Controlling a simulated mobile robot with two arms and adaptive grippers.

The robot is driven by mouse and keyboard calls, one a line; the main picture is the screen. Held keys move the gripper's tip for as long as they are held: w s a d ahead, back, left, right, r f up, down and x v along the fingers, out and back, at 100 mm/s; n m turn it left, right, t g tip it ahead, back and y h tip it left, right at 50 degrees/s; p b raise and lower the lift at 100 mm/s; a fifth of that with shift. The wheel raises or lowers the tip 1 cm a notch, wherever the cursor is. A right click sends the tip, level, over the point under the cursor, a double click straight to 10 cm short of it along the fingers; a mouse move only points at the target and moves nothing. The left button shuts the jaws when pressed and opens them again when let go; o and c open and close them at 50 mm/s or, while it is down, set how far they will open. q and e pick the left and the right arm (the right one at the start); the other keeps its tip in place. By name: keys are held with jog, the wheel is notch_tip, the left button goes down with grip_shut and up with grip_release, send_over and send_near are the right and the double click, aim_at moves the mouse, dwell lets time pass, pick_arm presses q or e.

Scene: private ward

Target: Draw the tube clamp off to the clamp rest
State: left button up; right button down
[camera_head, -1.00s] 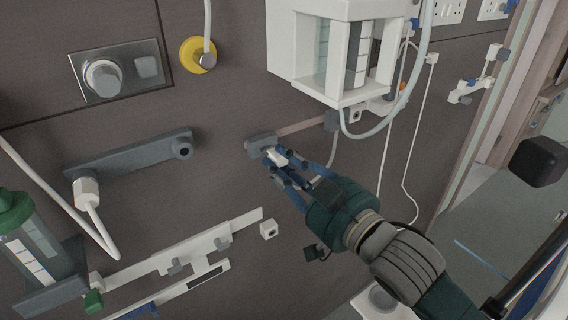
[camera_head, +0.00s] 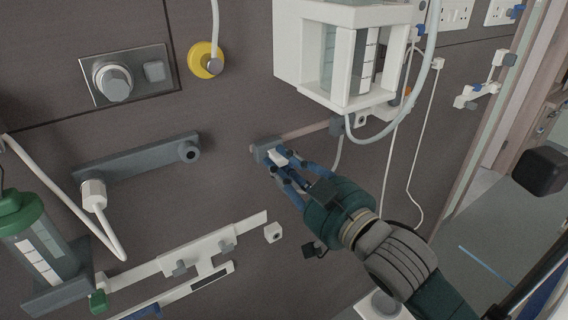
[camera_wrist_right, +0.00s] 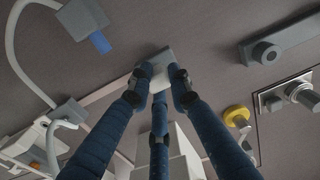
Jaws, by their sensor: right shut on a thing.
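My right gripper (camera_head: 279,164) is shut on a small white piece, which looks like the tube clamp (camera_head: 279,157). In the right wrist view the white piece (camera_wrist_right: 142,77) shows between the blue fingers, against a grey block (camera_wrist_right: 158,62). In the head view this grey block (camera_head: 264,148) sits at the left end of a thin brownish bar (camera_head: 302,131) on the wall, and may be the clamp rest. The clamp appears to touch the block or lie right in front of it. The fingers hide part of the contact. My left gripper is not in view.
A white-framed unit (camera_head: 345,98) with a looping tube (camera_head: 428,60) hangs above right. A grey wall bar (camera_head: 135,160) is left. Bare wall surrounds the block on its left.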

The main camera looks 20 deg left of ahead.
jog(key=c, duration=1.5)
grip_release()
jog(key=shift+w+a, duration=0.15)
jog(key=shift+c, duration=0.2)
jog(key=p+v, duration=0.1)
jog(key=v, duration=1.5)
